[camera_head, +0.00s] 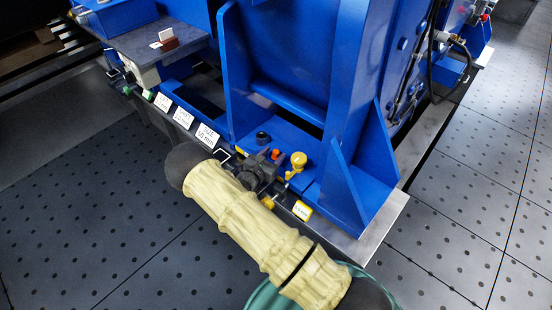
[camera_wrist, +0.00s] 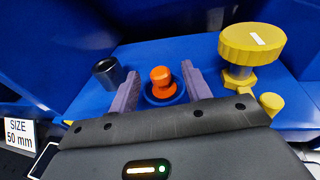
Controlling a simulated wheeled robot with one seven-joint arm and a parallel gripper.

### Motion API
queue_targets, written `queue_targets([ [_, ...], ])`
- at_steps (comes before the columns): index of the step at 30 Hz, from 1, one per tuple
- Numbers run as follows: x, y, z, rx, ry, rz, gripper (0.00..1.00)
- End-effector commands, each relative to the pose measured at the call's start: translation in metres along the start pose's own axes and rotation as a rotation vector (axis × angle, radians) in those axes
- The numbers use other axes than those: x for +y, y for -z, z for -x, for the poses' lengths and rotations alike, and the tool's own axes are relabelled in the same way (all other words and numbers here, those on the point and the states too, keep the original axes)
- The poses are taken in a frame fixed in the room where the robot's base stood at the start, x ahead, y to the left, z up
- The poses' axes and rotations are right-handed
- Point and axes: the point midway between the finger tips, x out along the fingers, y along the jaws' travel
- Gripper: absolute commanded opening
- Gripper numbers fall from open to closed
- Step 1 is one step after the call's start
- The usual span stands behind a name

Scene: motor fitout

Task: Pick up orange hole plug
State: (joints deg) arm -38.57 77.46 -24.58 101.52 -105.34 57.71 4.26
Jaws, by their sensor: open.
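The orange hole plug (camera_wrist: 161,78) stands upright on the blue motor base in the wrist view, at a round dark blue seat. It also shows small in the head view (camera_head: 275,154). My gripper (camera_wrist: 160,82) is open, with one finger to the left of the plug and one to its right. In the head view my gripper (camera_head: 270,165) is at the blue base's front edge, close to the plug. I cannot tell whether either finger touches it.
A yellow knob (camera_wrist: 252,45) stands close on the right, with a small yellow piece (camera_wrist: 271,103) below it. A black cylinder (camera_wrist: 108,73) stands on the left. Blue upright plates (camera_head: 341,100) rise behind. A SIZE 50 mm label (camera_head: 207,135) is at the left.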

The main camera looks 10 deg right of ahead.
Motion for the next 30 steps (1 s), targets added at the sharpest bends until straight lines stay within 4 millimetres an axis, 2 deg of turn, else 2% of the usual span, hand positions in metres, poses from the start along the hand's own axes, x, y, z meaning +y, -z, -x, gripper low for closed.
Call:
queue_targets([
  [4,0.0007,0.0000,-0.0097,0.000,-0.002,-0.001,0.49],
  [18,0.0007,-0.0006,-0.0089,0.000,-0.002,0.000,0.49],
  [19,0.0007,-0.0006,-0.0089,0.000,-0.002,0.000,0.47],
  [26,0.0007,-0.0006,-0.0089,0.000,-0.002,0.000,0.01],
  [30,0.0007,-0.0006,-0.0089,0.000,-0.002,0.000,0.01],
])
